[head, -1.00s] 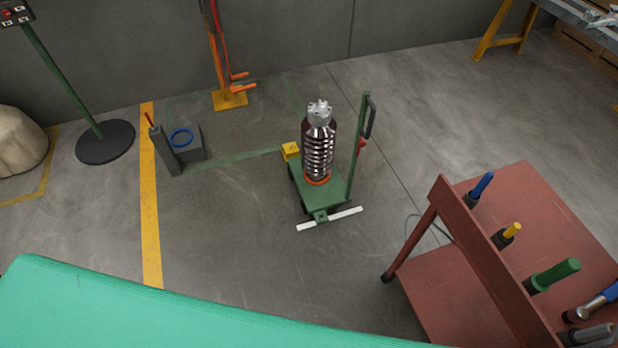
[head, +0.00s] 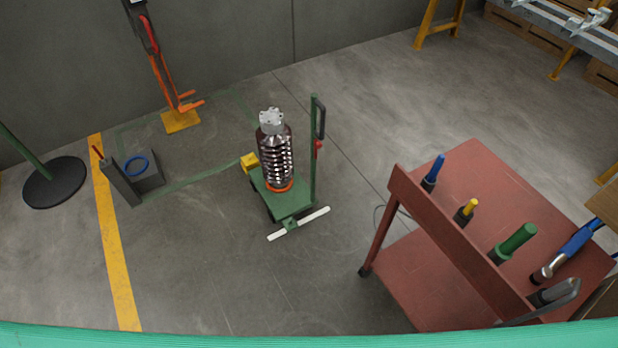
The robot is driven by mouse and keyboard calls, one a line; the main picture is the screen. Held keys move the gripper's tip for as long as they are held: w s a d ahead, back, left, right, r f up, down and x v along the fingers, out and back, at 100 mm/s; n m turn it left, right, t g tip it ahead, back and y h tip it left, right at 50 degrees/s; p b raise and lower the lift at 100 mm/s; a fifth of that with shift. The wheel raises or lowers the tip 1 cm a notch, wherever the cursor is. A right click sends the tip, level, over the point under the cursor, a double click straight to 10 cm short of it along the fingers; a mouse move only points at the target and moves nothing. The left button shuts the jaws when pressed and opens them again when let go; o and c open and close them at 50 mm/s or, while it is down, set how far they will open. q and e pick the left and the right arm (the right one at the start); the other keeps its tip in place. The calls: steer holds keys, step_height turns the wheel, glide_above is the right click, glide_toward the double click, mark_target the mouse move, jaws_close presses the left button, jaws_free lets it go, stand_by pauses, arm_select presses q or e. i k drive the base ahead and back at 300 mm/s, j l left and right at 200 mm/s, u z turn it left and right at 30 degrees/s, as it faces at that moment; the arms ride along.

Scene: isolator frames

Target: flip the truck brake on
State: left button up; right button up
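The green truck (head: 297,192) stands on the floor near the middle of the head view. A dark ribbed insulator (head: 275,155) with a grey metal cap stands upright on its deck, in an orange ring. The truck's green post (head: 313,150) rises at its right side, with a dark handle (head: 321,117) near the top. A small red part (head: 318,149), possibly the brake lever, sits on the post below the handle. A white bar (head: 299,223) lies across the truck's near end. Neither of my grippers shows in the head view.
A red tool cart (head: 470,160) with several upright tools stands at the right. A grey box (head: 147,175) with a blue ring and an orange stand (head: 180,120) are at the left. A green surface (head: 300,338) runs along the bottom edge.

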mark_target(318, 145)
steer(key=i+j+z, duration=0.25)
steer(key=i+j, duration=0.95)
